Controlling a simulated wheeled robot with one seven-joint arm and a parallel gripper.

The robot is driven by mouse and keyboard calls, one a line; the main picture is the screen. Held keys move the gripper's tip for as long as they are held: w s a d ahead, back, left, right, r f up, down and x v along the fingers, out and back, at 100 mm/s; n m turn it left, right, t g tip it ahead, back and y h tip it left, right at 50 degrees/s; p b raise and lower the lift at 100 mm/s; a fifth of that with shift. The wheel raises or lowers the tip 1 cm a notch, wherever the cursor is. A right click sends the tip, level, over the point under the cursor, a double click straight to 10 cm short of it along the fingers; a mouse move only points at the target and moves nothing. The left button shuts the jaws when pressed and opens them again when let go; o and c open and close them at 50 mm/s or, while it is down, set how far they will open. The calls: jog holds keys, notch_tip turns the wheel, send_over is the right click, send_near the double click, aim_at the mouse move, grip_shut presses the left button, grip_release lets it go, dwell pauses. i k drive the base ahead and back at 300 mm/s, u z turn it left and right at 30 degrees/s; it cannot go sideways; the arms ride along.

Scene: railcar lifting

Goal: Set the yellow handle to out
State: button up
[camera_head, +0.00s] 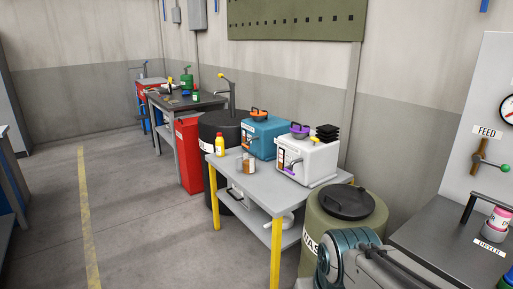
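Several small yellow parts show, and I cannot tell for sure which one is the yellow handle. A small yellow piece (315,139) sits at the top of the white box (318,160) on the grey table. Another yellow spot (256,138) is on the front of the blue box (266,129) beside it. Any "out" marking is too small to read. Part of my arm shows at the lower right, apart from these things; my gripper is not in view.
The grey table (235,180) also holds a yellow bottle (219,145) and a brown jar (249,163). An olive drum (346,222) stands at its near right end, close to my arm. A FEED panel (488,150) is at right. Open floor (130,210) lies left.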

aim_at(315, 139)
jog(key=z, duration=0.25)
jog(key=i, duration=1.1)
jog(key=z, duration=0.2)
